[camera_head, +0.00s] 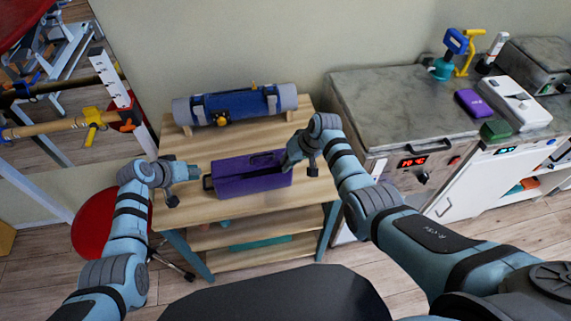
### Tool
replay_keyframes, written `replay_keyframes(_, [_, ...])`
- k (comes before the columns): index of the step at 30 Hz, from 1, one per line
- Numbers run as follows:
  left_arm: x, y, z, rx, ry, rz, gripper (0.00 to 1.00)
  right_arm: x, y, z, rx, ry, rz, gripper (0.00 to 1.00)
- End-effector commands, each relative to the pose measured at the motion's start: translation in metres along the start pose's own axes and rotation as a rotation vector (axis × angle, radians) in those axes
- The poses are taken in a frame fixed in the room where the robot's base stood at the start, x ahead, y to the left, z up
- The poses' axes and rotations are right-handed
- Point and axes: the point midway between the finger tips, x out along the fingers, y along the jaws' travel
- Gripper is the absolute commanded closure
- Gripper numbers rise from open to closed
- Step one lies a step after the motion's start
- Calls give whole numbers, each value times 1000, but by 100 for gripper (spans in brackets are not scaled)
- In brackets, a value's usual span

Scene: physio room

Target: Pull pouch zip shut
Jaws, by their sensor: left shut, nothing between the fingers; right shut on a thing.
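A purple pouch (251,185) lies on the wooden table (205,220), with a dark slit along its top and a dark loop at its left end. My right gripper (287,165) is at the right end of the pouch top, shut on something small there. It is most likely the zip pull, but the fingers hide it. My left gripper (196,172) is shut and empty, just left of the pouch near the loop and apart from it.
A blue roll (237,105) rests in a wooden cradle at the table's back. A marble-topped cabinet (375,100) stands to the right. A red stool (97,225) is at the left. Bare tabletop lies in front of the pouch.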

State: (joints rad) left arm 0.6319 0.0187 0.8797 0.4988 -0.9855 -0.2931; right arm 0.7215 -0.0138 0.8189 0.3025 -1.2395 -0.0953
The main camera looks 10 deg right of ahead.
Motion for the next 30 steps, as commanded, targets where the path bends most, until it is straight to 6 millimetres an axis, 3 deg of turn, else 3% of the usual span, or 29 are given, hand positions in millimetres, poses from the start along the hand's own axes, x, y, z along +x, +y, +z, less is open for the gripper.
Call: replay_keyframes(30, [0,0,0,0,0,0,100,10,-35,0,0,-1,-2,100])
